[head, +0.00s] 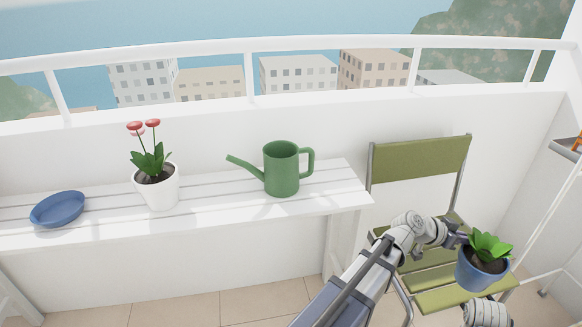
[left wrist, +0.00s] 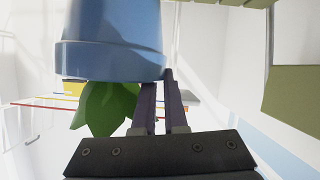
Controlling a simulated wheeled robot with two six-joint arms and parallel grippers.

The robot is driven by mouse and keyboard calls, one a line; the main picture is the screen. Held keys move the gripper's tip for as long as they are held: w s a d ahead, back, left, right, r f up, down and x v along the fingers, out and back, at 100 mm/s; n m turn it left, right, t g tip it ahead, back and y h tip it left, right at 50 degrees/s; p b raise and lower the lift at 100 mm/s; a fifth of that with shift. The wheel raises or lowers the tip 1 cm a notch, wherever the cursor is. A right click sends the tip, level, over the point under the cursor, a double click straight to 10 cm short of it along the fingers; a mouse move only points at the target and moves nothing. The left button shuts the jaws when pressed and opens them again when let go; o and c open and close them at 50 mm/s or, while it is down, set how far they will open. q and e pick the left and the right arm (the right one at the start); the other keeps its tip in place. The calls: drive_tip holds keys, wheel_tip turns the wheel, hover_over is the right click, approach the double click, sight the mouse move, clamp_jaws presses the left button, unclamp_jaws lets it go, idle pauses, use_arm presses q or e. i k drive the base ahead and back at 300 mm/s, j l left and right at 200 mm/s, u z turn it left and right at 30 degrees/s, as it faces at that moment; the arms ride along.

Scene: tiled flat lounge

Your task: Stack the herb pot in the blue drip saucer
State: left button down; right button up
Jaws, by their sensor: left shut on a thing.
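The herb pot is a blue pot with green leaves (head: 480,277), at the lower right of the head view in front of the green chair. My left gripper (head: 461,238) is shut on its rim and holds it about upright. In the left wrist view the blue pot (left wrist: 110,40) fills the top, with its leaves below, and the gripper fingers (left wrist: 162,100) reach its rim. The blue drip saucer (head: 57,210) lies empty on the left part of the white slatted table, far from the pot. My right gripper is not seen.
A white pot with red flowers (head: 157,187) stands just right of the saucer. A green watering can (head: 281,168) stands on the right part of the table (head: 230,212). A green folding chair (head: 420,160) and a white railing (head: 330,44) are behind.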

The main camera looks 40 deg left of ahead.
sight(61, 212)
drive_tip(key=k+l, duration=0.6)
drive_tip(key=k, duration=0.15)
drive_tip(key=u, duration=1.95)
